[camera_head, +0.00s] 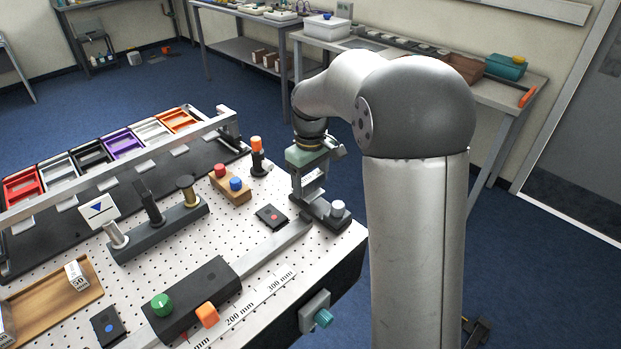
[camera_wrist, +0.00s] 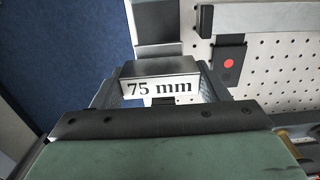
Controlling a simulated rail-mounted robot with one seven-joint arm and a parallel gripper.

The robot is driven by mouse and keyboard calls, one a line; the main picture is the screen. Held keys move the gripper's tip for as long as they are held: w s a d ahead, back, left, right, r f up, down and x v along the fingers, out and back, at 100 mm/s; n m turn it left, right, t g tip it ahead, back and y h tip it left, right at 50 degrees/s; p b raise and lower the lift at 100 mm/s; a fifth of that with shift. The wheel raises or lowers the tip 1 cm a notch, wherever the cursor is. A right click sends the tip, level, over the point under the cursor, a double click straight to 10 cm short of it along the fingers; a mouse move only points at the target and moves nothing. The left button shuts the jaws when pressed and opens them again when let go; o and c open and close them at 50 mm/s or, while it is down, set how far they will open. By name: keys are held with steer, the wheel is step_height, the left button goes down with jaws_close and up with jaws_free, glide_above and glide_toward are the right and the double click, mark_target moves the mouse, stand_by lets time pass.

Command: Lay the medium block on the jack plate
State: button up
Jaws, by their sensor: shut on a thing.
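A grey metal block with a white "75 mm" label (camera_wrist: 160,88) is between the fingers of my gripper (camera_wrist: 160,76) in the wrist view. My gripper is shut on it. In the head view my gripper (camera_head: 310,168) hangs over the right end of the pegboard table, above a dark stand (camera_head: 322,213) with a white knob (camera_head: 338,208). This stand may be the jack, but its plate is not clearly visible behind my gripper. In the wrist view a grey surface (camera_wrist: 160,22) lies just beyond the block. I cannot tell whether the block touches anything below.
A wooden tray (camera_head: 88,295) at the left holds a block marked "50" (camera_head: 77,275). A dark pad with a red dot (camera_head: 271,216) lies left of the stand. A red-and-blue button box (camera_head: 231,187) and an orange-topped post (camera_head: 257,158) stand behind it. The table edge is close on the right.

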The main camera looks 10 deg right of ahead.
steer(key=shift+f, duration=0.3)
steer(key=o, duration=1.2)
steer(key=shift+o, duration=0.2)
step_height(320, 180, up, 17)
steer(key=shift+r, duration=0.2)
steer(key=s+f+m, duration=0.3)
steer(key=s+f, duration=0.5)
steer(key=s, duration=0.6)
steer(key=s+f+m, duration=0.3)
steer(key=s+f, duration=0.6)
steer(key=s, duration=0.5)
steer(key=shift+s+a+f, duration=0.2)
steer(key=shift+a+f, duration=0.1)
steer(key=shift+a, duration=0.15)
